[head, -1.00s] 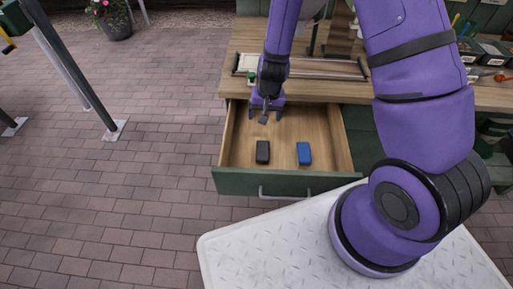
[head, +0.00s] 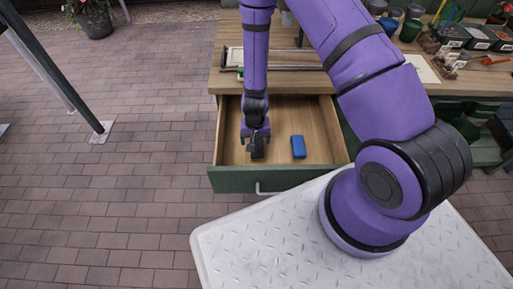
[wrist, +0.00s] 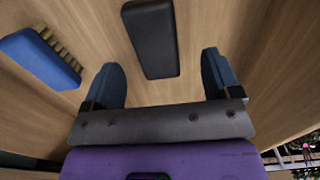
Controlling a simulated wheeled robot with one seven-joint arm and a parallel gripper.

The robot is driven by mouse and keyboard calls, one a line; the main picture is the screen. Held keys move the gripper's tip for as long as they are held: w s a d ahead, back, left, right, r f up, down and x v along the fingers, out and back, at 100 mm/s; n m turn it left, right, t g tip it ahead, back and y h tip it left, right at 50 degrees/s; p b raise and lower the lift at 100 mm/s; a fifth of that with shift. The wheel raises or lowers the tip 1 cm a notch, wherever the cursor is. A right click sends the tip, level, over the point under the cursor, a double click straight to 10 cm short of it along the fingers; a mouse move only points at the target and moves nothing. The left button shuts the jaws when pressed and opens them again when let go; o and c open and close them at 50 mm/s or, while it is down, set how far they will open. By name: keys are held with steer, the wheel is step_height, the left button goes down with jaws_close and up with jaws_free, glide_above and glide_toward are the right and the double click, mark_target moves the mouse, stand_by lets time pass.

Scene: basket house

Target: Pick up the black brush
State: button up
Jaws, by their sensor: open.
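The black brush (wrist: 152,38) lies on the drawer floor, a dark rounded block seen from above in the wrist view. My gripper (wrist: 160,80) is open and empty, with one finger on each side of the brush's line in that view. The brush lies just beyond the fingertips, roughly centred between them, and does not look gripped. In the head view my gripper (head: 256,136) is low inside the drawer and hides much of the black brush. Whether a finger touches the brush cannot be told.
A blue brush (head: 298,147) with pale bristles (wrist: 62,47) lies to the right in the head view. The open wooden drawer (head: 320,125) has a green front (head: 225,180) and side walls around my gripper. The workbench top (head: 222,80) overhangs the drawer's back.

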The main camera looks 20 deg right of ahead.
mark_target(257, 145)
steer(key=shift+d+f, duration=0.2)
steer(key=shift+f, duration=2.5)
steer(key=c, duration=1)
